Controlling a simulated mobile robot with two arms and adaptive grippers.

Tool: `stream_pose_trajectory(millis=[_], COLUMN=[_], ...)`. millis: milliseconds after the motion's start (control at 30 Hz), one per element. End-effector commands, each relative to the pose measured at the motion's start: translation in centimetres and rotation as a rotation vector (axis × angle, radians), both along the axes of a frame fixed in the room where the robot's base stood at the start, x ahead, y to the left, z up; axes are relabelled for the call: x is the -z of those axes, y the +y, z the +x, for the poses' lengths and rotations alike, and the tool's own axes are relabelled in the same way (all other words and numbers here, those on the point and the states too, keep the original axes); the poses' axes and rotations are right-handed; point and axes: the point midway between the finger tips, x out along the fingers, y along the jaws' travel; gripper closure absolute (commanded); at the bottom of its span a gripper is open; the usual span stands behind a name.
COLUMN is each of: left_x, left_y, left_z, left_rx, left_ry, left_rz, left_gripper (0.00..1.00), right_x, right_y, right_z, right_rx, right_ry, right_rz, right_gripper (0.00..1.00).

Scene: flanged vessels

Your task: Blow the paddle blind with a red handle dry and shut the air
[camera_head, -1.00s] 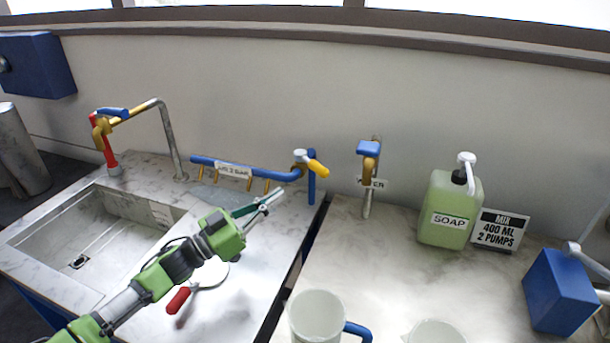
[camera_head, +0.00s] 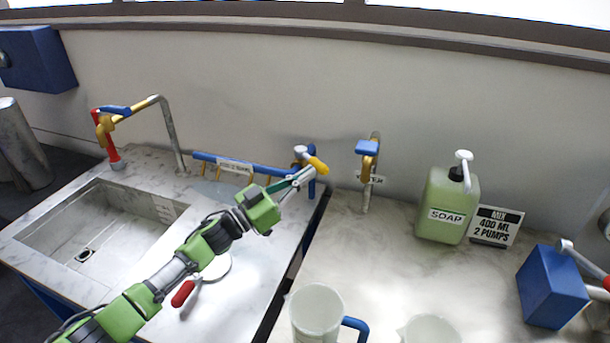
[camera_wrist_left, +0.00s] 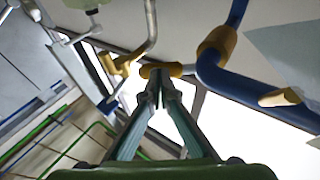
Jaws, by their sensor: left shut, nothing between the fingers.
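The paddle blind lies on the marble counter, its pale disc (camera_head: 218,266) partly hidden behind my left arm and its red handle (camera_head: 183,293) pointing to the lower left. The blue air pipe (camera_head: 205,157) runs along the wall with yellow nozzles and a label, partly hidden by my gripper. Its valve has a yellow handle (camera_head: 319,164) pointing right and down. My left gripper (camera_head: 311,172) is shut and empty, its tips close to this handle. In the left wrist view, the yellow handle (camera_wrist_left: 162,70) is just beyond the fingertips (camera_wrist_left: 157,85); contact is unclear. My right gripper is not in view.
A sink (camera_head: 85,240) with a tap is at left. A water tap (camera_head: 368,165), a soap bottle (camera_head: 447,205), a sign (camera_head: 496,226) and a blue box (camera_head: 553,287) stand right. A jug (camera_head: 316,315) is in front. A dark gap divides the counters.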

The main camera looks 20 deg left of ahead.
Motion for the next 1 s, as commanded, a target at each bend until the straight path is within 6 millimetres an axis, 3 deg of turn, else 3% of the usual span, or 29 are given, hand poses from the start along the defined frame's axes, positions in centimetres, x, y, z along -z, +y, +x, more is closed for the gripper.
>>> stream_pose_trajectory(millis=[600, 867, 1000], left_x=[-0.1, -0.1, -0.1], left_y=[-1.1, -2.2, -2.7], left_z=[0.4, 1.3, 2.0], left_rx=[-0.120, -0.265, -0.259], left_ry=[0.000, 0.001, -0.002], left_rz=[-0.005, -0.009, -0.001], left_gripper=[1.00, 1.00, 1.00], right_x=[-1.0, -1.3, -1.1], right_y=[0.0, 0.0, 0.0], right_z=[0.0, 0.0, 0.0], right_rx=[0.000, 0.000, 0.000], right_ry=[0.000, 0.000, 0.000], right_rz=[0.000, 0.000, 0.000], right_gripper=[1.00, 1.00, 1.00])
